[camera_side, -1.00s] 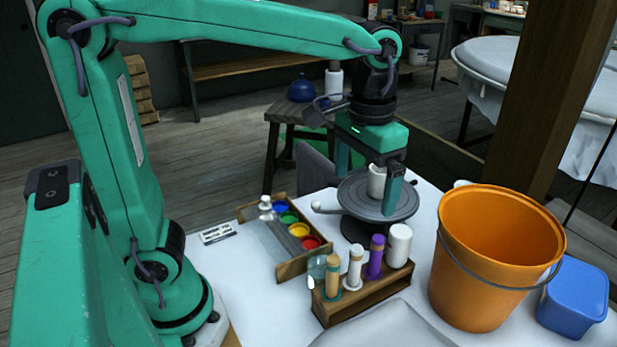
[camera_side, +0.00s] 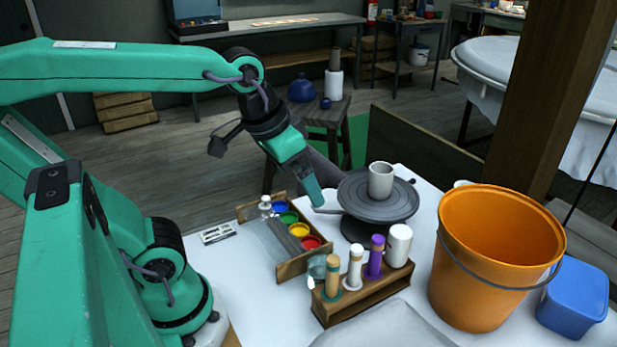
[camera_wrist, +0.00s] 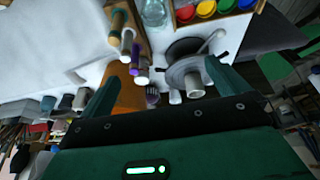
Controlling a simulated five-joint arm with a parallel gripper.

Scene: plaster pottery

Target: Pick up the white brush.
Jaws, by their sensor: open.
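The white brush (camera_side: 354,265) stands upright in a wooden rack (camera_side: 365,292), between a tan-handled tool (camera_side: 332,277) and a purple one (camera_side: 376,255). In the wrist view the white brush (camera_wrist: 127,42) shows near the top, left of centre. My gripper (camera_side: 316,196) is open, tilted, and beside the left edge of the pottery wheel, behind the rack and apart from it. Its two fingers also show in the wrist view (camera_wrist: 162,82). A pale cup (camera_side: 380,183) stands on the wheel's disc (camera_side: 359,204), clear of my gripper.
A white cylinder (camera_side: 398,245) stands at the rack's right end. A paint tray (camera_side: 292,268) with several coloured pots lies left of the rack. An orange bucket (camera_side: 482,290) and a blue box (camera_side: 574,303) stand at the right. A grey-white cloth (camera_side: 385,328) lies in front.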

